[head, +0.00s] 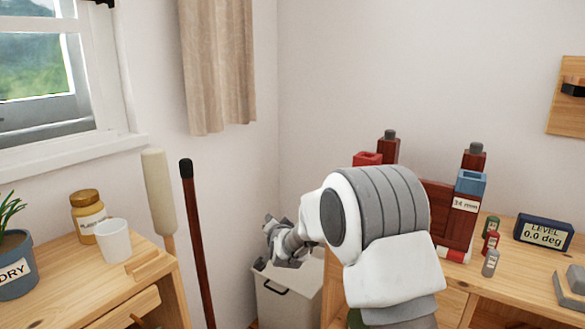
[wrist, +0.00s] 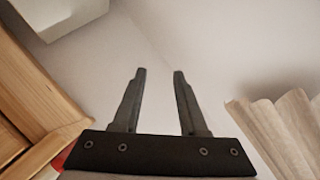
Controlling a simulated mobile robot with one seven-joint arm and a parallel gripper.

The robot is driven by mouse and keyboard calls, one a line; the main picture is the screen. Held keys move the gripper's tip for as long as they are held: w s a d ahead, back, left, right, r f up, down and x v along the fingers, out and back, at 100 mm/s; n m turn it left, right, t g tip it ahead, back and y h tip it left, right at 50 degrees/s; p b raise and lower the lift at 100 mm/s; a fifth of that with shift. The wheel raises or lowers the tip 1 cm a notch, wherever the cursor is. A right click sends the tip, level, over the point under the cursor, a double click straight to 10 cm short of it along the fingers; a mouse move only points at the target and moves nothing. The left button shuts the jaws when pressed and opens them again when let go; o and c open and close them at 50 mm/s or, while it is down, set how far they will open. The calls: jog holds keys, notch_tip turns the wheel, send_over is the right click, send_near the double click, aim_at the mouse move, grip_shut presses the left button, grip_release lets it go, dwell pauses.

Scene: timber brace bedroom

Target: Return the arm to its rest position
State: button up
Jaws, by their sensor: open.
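My arm, white and grey, reaches up in the middle of the head view. My gripper (head: 272,240) is at its left end, in front of the room corner and above a white bin. In the wrist view my gripper (wrist: 158,75) shows two dark fingers apart, with nothing between them. Behind the gap is only plain wall, meeting at a faint corner line.
A white bin (head: 288,295) stands below my gripper. At right, a wooden desk (head: 505,290) bears a dark red rack (head: 437,200), small bottles (head: 490,262) and a level display (head: 543,231). At left, a cabinet (head: 60,275) bears a white cup (head: 113,240); two poles (head: 190,230) lean nearby.

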jog(key=s+d+r+n+g, duration=0.2)
jog(key=s+d+r, duration=0.35)
jog(key=s, duration=0.25)
jog(key=s+d+r+n+g, duration=0.2)
jog(key=s+d+r, duration=0.3)
jog(key=s, duration=0.4)
jog(key=s+d+f+n+g+h, duration=0.15)
jog(key=s+d, duration=0.25)
jog(key=s, duration=1)
jog(key=s+d+r+n+g+h, duration=0.1)
jog(key=s+d+n+g, duration=0.2)
jog(key=s, duration=1.1)
notch_tip(320, 180, up, 27)
jog(key=s+d+m+p, duration=0.1)
jog(key=p, duration=2.7)
jog(key=shift+s+d, duration=0.2)
jog(key=shift+s, duration=0.05)
jog(key=shift+a+f, duration=0.1)
